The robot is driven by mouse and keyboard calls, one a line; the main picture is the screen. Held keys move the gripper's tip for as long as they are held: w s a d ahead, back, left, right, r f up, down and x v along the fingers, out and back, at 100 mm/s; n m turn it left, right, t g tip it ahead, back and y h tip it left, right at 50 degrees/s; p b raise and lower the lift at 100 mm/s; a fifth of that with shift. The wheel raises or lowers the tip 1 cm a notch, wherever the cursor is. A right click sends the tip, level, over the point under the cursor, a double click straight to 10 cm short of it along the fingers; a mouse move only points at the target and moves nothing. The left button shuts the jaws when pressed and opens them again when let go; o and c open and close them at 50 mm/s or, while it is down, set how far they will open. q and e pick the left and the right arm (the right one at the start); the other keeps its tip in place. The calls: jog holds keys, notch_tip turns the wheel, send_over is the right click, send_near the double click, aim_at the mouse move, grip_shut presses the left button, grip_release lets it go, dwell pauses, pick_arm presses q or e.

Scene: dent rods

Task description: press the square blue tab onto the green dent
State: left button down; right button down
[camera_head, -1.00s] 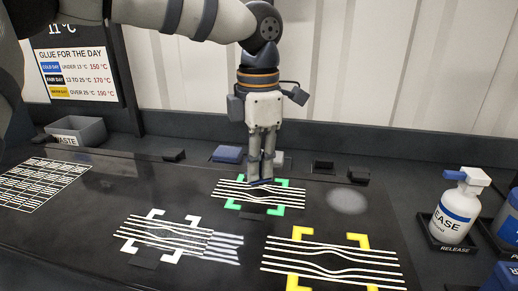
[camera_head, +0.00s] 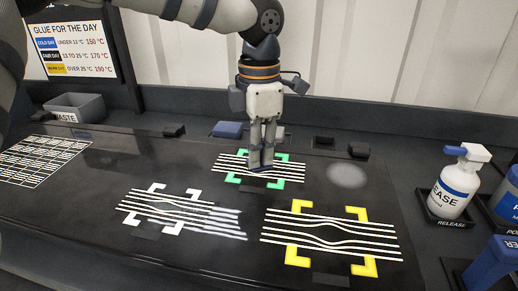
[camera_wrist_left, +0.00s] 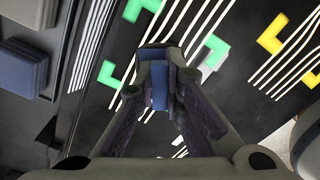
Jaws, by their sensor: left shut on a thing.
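The green dent is framed by green corner marks (camera_head: 232,178) around a patch of bent white lines on the black panel (camera_head: 95,215). My left gripper (camera_head: 261,161) points down over it, shut on the blue tab (camera_head: 260,170). The tab shows as a dark blue edge below the fingertips, at the middle of the green frame. In the left wrist view the blue tab (camera_wrist_left: 159,85) is between the fingers, with a green corner mark (camera_wrist_left: 217,47) beside it. I cannot tell whether the tab touches the panel. My right gripper is not in view.
White corner marks (camera_head: 172,228) and yellow corner marks (camera_head: 298,256) frame other line patches nearer me. A release bottle (camera_head: 453,185) stands at right, a grey waste bin (camera_head: 75,108) at back left. A blue block (camera_head: 228,129) sits behind the panel.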

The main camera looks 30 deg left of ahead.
pick_arm(q)
jog(key=shift+f, duration=0.55)
dwell(1.8)
jog(key=c, duration=1.6)
grip_release()
jog(key=shift+c, duration=0.2)
jog(key=shift+r, duration=0.1)
